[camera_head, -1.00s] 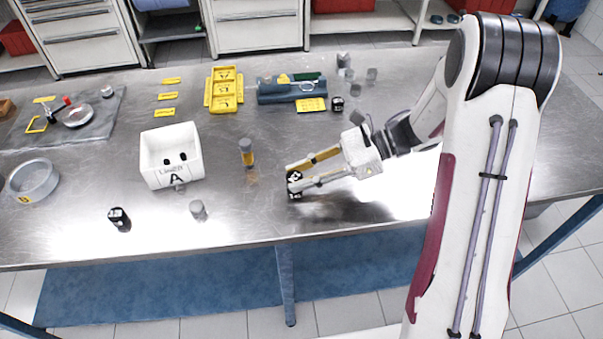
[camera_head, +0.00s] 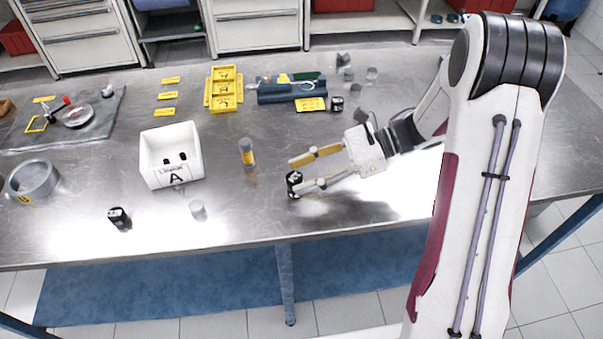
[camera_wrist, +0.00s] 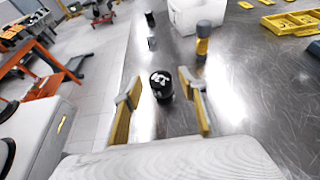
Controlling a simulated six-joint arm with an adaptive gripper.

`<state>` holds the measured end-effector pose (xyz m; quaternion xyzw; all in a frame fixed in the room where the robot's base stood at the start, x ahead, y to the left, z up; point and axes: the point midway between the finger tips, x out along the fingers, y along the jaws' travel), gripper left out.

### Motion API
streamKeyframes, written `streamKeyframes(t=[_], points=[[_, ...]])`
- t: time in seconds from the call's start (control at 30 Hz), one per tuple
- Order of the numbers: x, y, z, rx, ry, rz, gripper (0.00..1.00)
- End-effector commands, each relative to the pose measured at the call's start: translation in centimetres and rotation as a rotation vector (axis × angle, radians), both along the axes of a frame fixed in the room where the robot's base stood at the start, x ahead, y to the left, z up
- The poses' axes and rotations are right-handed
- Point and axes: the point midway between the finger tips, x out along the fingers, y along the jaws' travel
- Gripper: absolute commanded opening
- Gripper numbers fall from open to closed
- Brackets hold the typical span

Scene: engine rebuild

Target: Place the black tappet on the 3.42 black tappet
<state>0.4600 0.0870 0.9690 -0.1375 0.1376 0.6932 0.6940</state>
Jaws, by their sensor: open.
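A black tappet stack or single tall tappet (camera_head: 294,185) with white marks stands upright on the steel table. Its height suggests two black tappets one on the other, but I cannot make out a seam. In the wrist view the black piece (camera_wrist: 161,86) stands between and just beyond the fingertips. My gripper (camera_head: 292,176) is open, its yellow-padded fingers on either side of the piece with gaps visible in the wrist view. Another black tappet (camera_head: 119,218) stands at the front left. A further black piece (camera_head: 337,103) stands beside the yellow label at the back.
A white bin marked A (camera_head: 172,180) stands to the left, with a yellow-and-grey cylinder (camera_head: 246,151) and a small grey cylinder (camera_head: 198,210) nearby. A yellow tray (camera_head: 223,76) and a blue block (camera_head: 291,93) are behind. The table's front edge is close.

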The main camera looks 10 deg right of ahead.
Motion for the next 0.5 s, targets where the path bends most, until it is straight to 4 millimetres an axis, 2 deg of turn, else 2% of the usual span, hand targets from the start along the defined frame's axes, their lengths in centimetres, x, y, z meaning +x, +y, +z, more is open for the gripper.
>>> streamKeyframes(t=[0.5], points=[[0.0, -6.8, 2.7, -0.003, -0.002, -0.002, 0.42]])
